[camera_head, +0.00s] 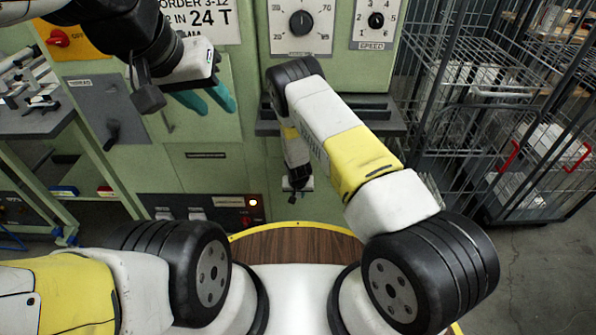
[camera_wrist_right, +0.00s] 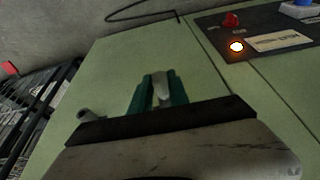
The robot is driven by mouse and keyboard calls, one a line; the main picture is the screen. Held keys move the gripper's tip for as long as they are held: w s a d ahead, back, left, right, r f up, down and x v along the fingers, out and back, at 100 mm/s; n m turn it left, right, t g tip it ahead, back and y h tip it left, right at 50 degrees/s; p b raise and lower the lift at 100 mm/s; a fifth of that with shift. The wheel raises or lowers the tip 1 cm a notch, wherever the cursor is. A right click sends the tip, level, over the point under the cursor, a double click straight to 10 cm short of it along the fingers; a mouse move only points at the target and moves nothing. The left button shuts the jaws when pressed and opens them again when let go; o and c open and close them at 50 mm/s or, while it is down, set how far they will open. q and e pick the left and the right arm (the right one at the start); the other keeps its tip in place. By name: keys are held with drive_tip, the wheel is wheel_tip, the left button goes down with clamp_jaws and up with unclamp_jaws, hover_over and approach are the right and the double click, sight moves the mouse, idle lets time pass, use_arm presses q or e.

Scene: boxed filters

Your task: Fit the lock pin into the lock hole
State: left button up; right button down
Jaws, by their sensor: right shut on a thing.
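My right gripper (camera_wrist_right: 162,92) has teal fingers, shut on a pale grey piece (camera_wrist_right: 162,84) in the right wrist view. This piece appears to be the lock pin; most of it is hidden between the fingers. In the head view my right wrist hangs low in front of the green machine (camera_head: 215,150), and its fingers are not clearly visible. My left gripper (camera_head: 205,97) is at the upper left before the machine, its teal fingers apart with nothing seen between them. I cannot make out the lock hole in either view.
A dark ledge (camera_head: 392,122) juts from the machine close to my right arm. A control strip with a lit lamp (camera_head: 254,202) is low on the machine. Wire cages (camera_head: 480,130) stand at the right, a grey bench (camera_head: 35,120) at the left. Floor at the lower right is clear.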

drive_tip(key=shift+w, duration=0.4)
drive_tip(key=c, duration=1.2)
unclamp_jaws()
drive_tip(key=shift+o, duration=0.2)
drive_tip(key=v, duration=0.7)
drive_tip(key=shift+r, duration=0.4)
drive_tip(key=shift+s, duration=0.15)
